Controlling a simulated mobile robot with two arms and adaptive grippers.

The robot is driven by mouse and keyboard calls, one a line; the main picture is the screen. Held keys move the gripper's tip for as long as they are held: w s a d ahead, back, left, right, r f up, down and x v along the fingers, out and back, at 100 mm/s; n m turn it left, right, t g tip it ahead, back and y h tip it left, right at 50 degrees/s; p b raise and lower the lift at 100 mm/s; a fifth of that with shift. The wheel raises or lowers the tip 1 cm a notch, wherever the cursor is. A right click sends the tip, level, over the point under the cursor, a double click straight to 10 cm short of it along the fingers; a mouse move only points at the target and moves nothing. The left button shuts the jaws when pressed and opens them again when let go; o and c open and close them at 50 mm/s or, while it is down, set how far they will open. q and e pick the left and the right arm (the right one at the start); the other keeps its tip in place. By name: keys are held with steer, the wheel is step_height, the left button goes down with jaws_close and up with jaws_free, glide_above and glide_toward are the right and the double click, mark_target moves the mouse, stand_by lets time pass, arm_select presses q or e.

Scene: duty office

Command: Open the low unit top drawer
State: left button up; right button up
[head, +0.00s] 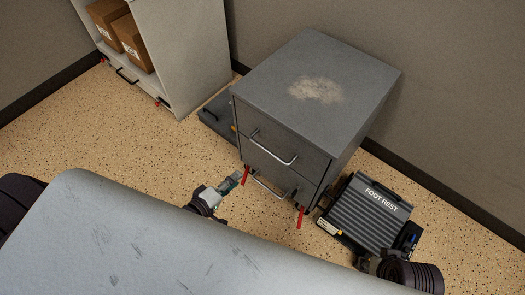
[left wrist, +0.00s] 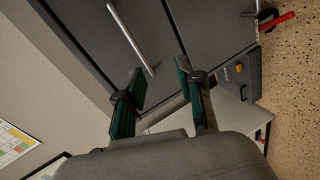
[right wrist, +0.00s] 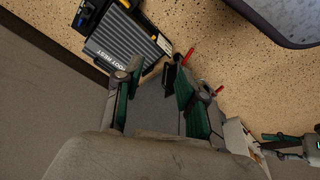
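The low unit (head: 335,65) is a dark grey cabinet with two drawer fronts, both seeming shut. The top drawer has a metal bar handle (head: 272,151), and the lower drawer has another (head: 268,188). In the left wrist view, the top handle (left wrist: 130,38) runs toward the gap between my left fingertips. My left gripper (head: 234,183) is in front of the unit, open and empty; its green-padded fingers (left wrist: 160,74) are spread. Contact with the handle cannot be told. My right gripper (right wrist: 157,68) is open and empty by the unit's right side; its tips are hard to see in the head view.
A black foot rest (head: 368,215) lies on the floor right of the unit. Red caster levers (head: 299,217) stick out at the unit's base. A pale cabinet with boxes (head: 190,50) stands at the left. A grey rounded surface (head: 150,245) fills the foreground.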

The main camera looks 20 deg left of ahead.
arm_select(q)
steer(key=w+r+n+b, duration=0.1)
steer(key=r+n, duration=0.1)
steer(key=t+b, duration=0.1)
steer(key=b, duration=0.1)
glide_toward(265, 148)
steer(key=w+f, duration=0.2)
steer(key=w, duration=0.1)
steer(key=shift+h, duration=0.4)
steer(key=shift+d+r+b+x, duration=0.1)
steer(key=shift+b+x, duration=0.05)
steer(key=shift+x, duration=1)
steer(key=shift+d+r+b+x, duration=0.1)
steer(key=shift+d+x, duration=0.05)
steer(key=shift+x, duration=1)
steer(key=shift+d+r+b+x, duration=0.1)
steer(key=shift+b+x, duration=0.05)
steer(key=shift+x, duration=1)
steer(key=shift+s, duration=0.1)
arm_select(e)
steer(key=w+a+r+t+y, duration=0.1)
steer(key=w+a+r+t, duration=0.1)
steer(key=w+r+t, duration=0.2)
steer(key=w, duration=0.3)
steer(key=shift+w+a+r+t, duration=0.15)
steer(key=shift+a+r+t, duration=0.2)
steer(key=shift+t, duration=0.05)
arm_select(q)
steer(key=shift+c, duration=0.3)
jaws_close()
